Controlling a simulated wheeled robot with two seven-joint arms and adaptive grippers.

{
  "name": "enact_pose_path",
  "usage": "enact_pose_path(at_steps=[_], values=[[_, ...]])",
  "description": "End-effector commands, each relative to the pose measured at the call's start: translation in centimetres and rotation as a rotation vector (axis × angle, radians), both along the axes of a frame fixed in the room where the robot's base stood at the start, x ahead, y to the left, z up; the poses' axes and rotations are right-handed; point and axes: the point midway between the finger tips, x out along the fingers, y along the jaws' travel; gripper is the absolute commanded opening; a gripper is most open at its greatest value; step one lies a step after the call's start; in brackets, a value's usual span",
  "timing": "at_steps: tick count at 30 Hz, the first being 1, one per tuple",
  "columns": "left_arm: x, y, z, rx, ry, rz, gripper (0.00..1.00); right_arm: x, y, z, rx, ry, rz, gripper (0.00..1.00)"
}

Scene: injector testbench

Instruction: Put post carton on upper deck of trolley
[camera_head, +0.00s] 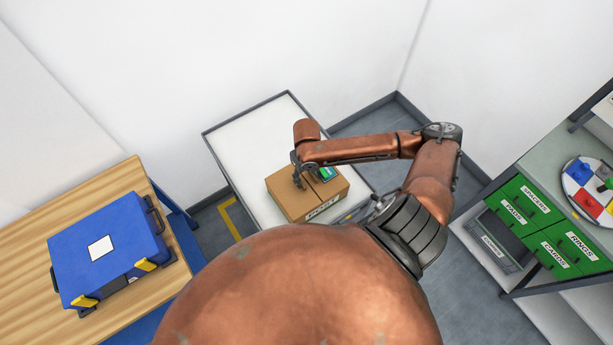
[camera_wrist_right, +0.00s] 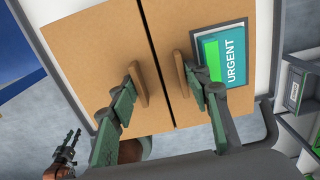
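The post carton (camera_head: 296,205) is a brown box with a "POST" label on its side and a green "URGENT" label on top. In the head view it appears over the white upper deck (camera_head: 250,140) of the trolley, towards the near end; contact beneath it is hidden. My right gripper (camera_head: 300,180) reaches down onto its top.
A wooden bench (camera_head: 30,230) at left carries a blue case (camera_head: 125,235). At right, a shelf unit has green labelled drawers (camera_head: 520,205) and a coloured round tray (camera_head: 580,185). Walls stand behind the trolley. Its deck is bare behind the carton.

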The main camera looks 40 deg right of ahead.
Motion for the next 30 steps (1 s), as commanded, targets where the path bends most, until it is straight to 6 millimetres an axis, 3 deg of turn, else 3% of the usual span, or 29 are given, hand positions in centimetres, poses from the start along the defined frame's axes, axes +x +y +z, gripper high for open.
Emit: enact_pose_path(at_steps=[6, 17, 20, 30], values=[[0.0, 0.0, 0.0, 0.0, 0.001, 0.0, 0.31, 0.0, 0.0, 0.0, 0.0, 0.0, 0.0, 0.6], [-0.1, 0.0, 0.0, 0.0, 0.001, 0.0, 0.31, 0.0, -0.1, 0.5, -0.001, -0.001, 0.0, 0.6], [-0.1, 0.0, -0.2, 0.0, 0.001, 0.0, 0.31, 0.1, -0.1, 1.7, -0.001, -0.003, 0.001, 0.6], [-0.1, 0.1, -0.9, 0.0, 0.002, 0.0, 0.31, 0.1, -0.1, 8.7, -0.004, -0.005, 0.001, 0.6]])
